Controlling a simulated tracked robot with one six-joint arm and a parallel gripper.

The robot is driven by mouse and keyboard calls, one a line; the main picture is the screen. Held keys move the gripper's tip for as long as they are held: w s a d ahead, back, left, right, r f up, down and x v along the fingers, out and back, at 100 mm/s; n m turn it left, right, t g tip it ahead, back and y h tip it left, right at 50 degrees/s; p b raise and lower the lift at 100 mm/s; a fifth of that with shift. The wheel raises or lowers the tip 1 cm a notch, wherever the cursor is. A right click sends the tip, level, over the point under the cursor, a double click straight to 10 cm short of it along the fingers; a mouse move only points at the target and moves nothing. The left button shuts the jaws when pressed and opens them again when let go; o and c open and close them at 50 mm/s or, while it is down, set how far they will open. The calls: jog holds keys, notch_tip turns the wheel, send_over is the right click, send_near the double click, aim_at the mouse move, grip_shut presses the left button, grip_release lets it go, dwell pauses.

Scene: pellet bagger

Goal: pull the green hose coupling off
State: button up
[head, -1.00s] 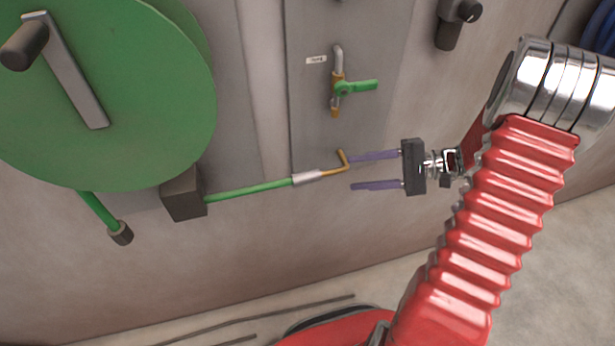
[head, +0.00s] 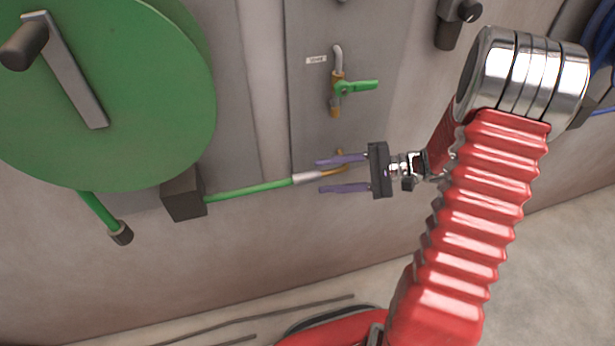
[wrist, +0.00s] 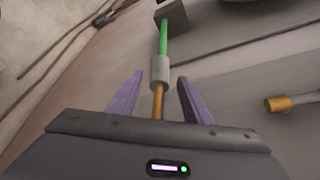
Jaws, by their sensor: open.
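The green hose (head: 248,190) runs right from a dark box under the reel and ends in a pale grey coupling (head: 306,177). The coupling sits on a brass pipe (head: 333,171) that bends at the wall panel. My gripper (head: 329,175) is open, with its purple fingers pointing left at the pipe and coupling end. In the wrist view the coupling (wrist: 160,70) lies beyond and between the fingertips, and the brass pipe (wrist: 158,102) runs between the fingers. I see no finger touching either one.
A large green reel (head: 110,90) with a crank is at upper left. A brass tap with a green lever (head: 358,86) is on the panel above the gripper. The dark box (head: 183,194) stands left of the coupling. The wall below the hose is clear.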

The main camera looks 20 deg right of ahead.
aim_at(306, 178)
jog(key=shift+x, duration=3.05)
jog(key=shift+c, duration=0.3)
grip_shut()
